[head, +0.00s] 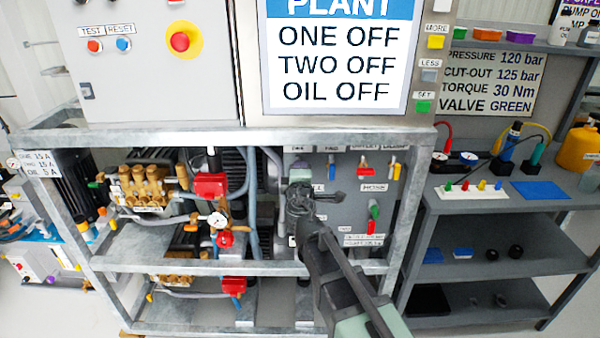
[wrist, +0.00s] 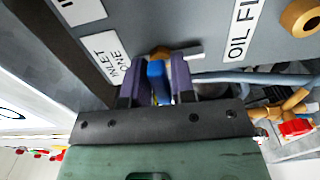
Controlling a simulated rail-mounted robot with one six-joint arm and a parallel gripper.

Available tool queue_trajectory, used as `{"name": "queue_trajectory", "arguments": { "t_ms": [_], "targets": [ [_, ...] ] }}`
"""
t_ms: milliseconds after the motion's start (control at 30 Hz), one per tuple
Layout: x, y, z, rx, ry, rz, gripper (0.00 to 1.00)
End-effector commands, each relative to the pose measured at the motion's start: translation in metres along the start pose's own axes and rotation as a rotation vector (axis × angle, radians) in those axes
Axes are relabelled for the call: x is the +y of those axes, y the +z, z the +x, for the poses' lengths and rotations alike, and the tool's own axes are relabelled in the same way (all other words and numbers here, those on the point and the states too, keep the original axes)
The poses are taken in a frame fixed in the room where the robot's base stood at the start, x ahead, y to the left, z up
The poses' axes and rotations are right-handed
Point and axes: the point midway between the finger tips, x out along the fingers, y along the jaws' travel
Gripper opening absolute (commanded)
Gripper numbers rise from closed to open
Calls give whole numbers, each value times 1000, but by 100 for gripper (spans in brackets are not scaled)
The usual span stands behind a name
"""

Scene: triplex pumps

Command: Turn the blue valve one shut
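The blue valve handle (wrist: 156,78) shows in the wrist view, below a label reading INLET ONE (wrist: 113,60). My gripper (wrist: 160,66) has its two dark purple fingers on either side of the handle. The gap between them is about the handle's width, and I cannot tell whether both fingers touch it. A brownish fitting and a pale bar show just beyond the fingertips. In the head view my gripper (head: 301,196) is at the grey panel inside the frame and hides the blue handle.
Other handles sit on the panel to the right, including a green one (head: 374,211). The metal frame's rails (head: 190,266) surround the pumps. The screen (head: 336,50) reads ONE OFF, TWO OFF, OIL OFF. A shelf unit (head: 470,200) stands at the right. Pipes lie close beside my gripper.

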Motion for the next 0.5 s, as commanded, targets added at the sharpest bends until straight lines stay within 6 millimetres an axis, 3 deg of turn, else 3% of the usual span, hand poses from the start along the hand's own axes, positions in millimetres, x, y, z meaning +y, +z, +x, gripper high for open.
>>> {"name": "queue_trajectory", "arguments": {
  "t_ms": [33,100,367,500],
  "targets": [
    [0,0,0,0,0,0,32],
    [0,0,0,0,0,-1,42],
    [0,0,-1,0,0,-2,42],
    [0,0,-13,1,0,-2,42]
  ]
}}
